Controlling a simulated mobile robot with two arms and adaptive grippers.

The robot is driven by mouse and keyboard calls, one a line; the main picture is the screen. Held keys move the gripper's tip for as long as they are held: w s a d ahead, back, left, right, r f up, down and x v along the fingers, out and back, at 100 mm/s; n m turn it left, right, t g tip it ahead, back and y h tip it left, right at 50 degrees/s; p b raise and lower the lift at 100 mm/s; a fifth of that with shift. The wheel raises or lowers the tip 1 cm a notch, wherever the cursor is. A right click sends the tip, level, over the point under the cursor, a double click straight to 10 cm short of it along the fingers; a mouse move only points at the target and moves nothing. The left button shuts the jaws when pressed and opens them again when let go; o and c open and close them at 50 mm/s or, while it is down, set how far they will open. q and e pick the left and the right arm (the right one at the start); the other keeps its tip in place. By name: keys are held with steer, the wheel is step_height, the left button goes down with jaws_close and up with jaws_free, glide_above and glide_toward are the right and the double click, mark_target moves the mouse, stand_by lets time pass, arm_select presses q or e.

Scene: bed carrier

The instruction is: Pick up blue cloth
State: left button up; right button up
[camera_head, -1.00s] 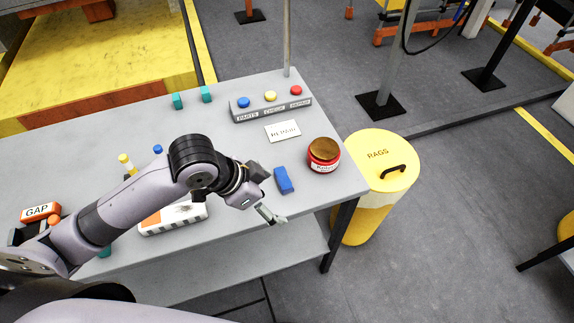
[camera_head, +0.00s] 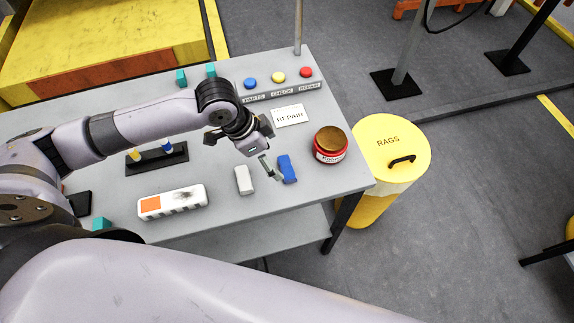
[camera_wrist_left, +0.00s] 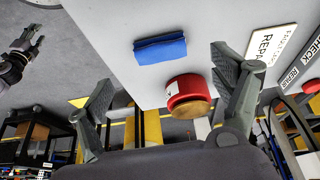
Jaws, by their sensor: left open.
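The blue cloth (camera_head: 287,169) is a small folded block on the grey table near its front right part. It also shows in the left wrist view (camera_wrist_left: 160,49), lying ahead of and between the spread fingers. My left gripper (camera_head: 271,148) is open and empty, just left of the cloth in the head view; one finger appears close to its left side. Whether it touches is unclear. In the left wrist view the fingers (camera_wrist_left: 163,72) are wide apart. A dark gripper, seemingly my right one (camera_wrist_left: 17,55), shows at the upper left there; its jaw state is unclear.
The REPAIR card (camera_head: 289,115) and button panel (camera_head: 281,92) are behind. A yellow RAGS bin (camera_head: 390,150) stands beyond the table's right edge.

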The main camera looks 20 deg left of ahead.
mark_target(287, 166)
arm_select(q)
steer(key=shift+x, duration=1.05)
steer(key=shift+w+d+f+p, duration=0.1)
steer(key=shift+d+f+p, duration=0.2)
steer(key=shift+p, duration=0.1)
steer(key=p+x, duration=0.1)
steer(key=x, duration=0.3)
steer(key=shift+w+d, duration=0.15)
steer(key=shift+w, duration=0.1)
arm_select(e)
steer(key=shift+w+r, duration=0.25)
steer(key=shift+r, duration=0.25)
steer(key=shift+w+r, duration=0.25)
steer(key=shift+r, duration=0.2)
arm_select(q)
steer(key=shift+c, duration=0.2)
steer(key=shift+c, duration=1.3)
steer(key=c, duration=0.7)
arm_select(e)
steer(key=shift+s+a, duration=0.1)
steer(key=shift+a, duration=0.1)
arm_select(q)
steer(key=shift+r, duration=0.15)
step_height(287, 166, up, 20)
steer(key=shift+f+b, duration=0.1)
steer(key=shift+b, duration=0.95)
arm_select(e)
steer(key=shift+d+f, duration=0.2)
steer(key=shift+f, duration=0.8)
